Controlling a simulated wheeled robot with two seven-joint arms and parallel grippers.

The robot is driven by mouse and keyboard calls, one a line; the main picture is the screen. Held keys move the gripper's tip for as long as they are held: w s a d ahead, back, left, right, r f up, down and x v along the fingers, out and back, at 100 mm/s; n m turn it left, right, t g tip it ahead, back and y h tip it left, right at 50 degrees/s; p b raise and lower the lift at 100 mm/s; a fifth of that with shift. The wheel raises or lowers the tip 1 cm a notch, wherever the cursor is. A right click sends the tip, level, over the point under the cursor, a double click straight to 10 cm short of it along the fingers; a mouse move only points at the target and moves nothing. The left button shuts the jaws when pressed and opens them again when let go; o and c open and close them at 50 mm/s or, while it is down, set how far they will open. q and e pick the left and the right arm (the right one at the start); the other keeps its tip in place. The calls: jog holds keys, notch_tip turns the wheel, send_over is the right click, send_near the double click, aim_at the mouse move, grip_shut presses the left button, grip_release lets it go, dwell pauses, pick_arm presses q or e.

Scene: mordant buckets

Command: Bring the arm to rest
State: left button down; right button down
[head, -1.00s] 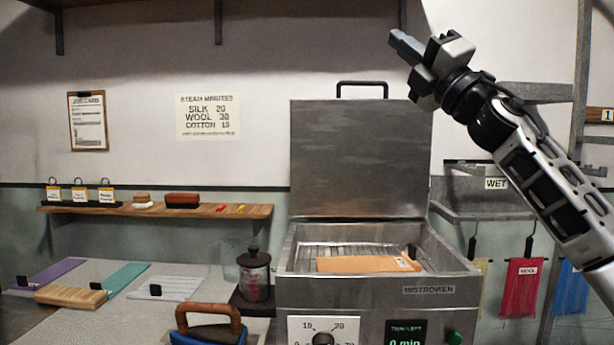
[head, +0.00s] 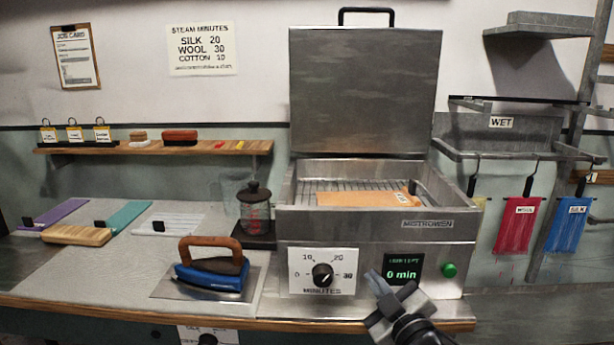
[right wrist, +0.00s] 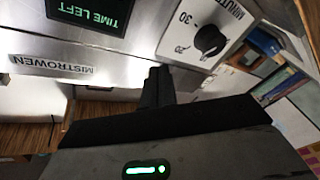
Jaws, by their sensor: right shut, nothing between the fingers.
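My right gripper (head: 382,285) is shut and empty. It is low in front of the metal steamer box (head: 300,228), between the minutes dial (head: 322,275) and the display (head: 403,269), which reads 0 min. In the right wrist view its dark closed fingers (right wrist: 157,85) show beneath the steamer's front panel, with the dial (right wrist: 209,40) to the right. The steamer's lid (head: 365,90) stands open. My left gripper is out of view.
A blue iron (head: 212,275) with a wooden handle stands on a metal plate at the bench front. A dark-lidded jar (head: 254,210) stands left of the steamer. Coloured cloths (head: 516,226) hang from a rail at right. The bench front edge runs below the gripper.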

jog(key=s+d+f+m+g+h, duration=0.1)
jog(key=s+f+m+g, duration=0.3)
jog(key=s+f, duration=0.8)
jog(key=s+d+f+m+g+h, duration=0.1)
jog(key=s+f+m+g, duration=0.3)
jog(key=s+f, duration=0.8)
jog(key=s+m+h, duration=0.1)
jog(key=s, duration=0.4)
jog(key=shift+d, duration=0.2)
